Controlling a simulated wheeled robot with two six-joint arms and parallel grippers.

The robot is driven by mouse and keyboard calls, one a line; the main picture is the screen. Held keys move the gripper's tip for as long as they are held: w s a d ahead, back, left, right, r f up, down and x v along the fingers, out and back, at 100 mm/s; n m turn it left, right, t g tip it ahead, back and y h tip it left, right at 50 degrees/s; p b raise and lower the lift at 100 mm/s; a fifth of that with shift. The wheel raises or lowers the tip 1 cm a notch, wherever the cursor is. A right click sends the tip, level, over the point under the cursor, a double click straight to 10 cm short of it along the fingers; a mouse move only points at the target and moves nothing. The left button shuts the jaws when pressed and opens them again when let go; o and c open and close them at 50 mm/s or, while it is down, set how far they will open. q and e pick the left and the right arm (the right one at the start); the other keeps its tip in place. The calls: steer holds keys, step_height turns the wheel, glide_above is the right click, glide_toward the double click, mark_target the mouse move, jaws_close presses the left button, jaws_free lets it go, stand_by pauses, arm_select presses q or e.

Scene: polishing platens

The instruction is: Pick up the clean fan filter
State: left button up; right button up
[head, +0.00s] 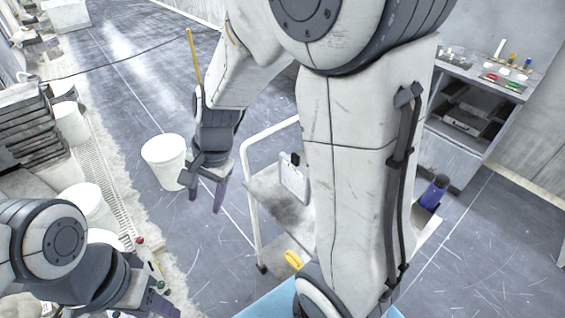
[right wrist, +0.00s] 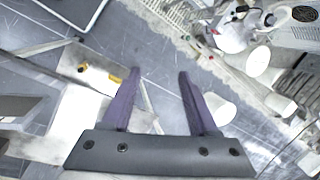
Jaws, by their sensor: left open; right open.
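I cannot make out a clean fan filter in either view. In the head view my right gripper (head: 206,196) hangs over the floor with its two purple fingers apart and nothing between them. It is beside a white bucket and left of a white cart. In the right wrist view the same gripper (right wrist: 159,73) is open and empty. My left gripper (head: 150,306) is low at the left, open and partly cut off by the lower picture edge. A round dark grille (right wrist: 305,13) shows on a pale unit in the right wrist view's top right corner.
The white cart (head: 251,205) carries a clipboard (head: 294,180) and is partly hidden by my arm. White buckets (head: 165,160) stand along the left. A metal bench (head: 455,66) with small coloured items stands at right. The floor (head: 130,70) at the back is largely clear.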

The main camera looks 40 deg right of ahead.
steer(key=w+d+f+m+t, duration=0.1)
steer(key=w+d+m, duration=0.4)
steer(key=d+m, duration=0.15)
steer(key=m+t+h+p, duration=0.2)
steer(key=m, duration=1.5)
glide_toward(293, 161)
steer(key=w+a, duration=0.1)
steer(key=shift+d+f, duration=0.35)
steer(key=shift+f, duration=0.35)
steer(key=x, duration=0.4)
steer(key=shift+s+d+m+b, duration=0.1)
steer(key=shift+d+m+b, duration=0.15)
steer(key=shift+b, duration=0.1)
steer(key=shift+d+x, duration=0.2)
steer(key=shift+x, duration=2.95)
steer(key=shift+r, duration=0.1)
jaws_close()
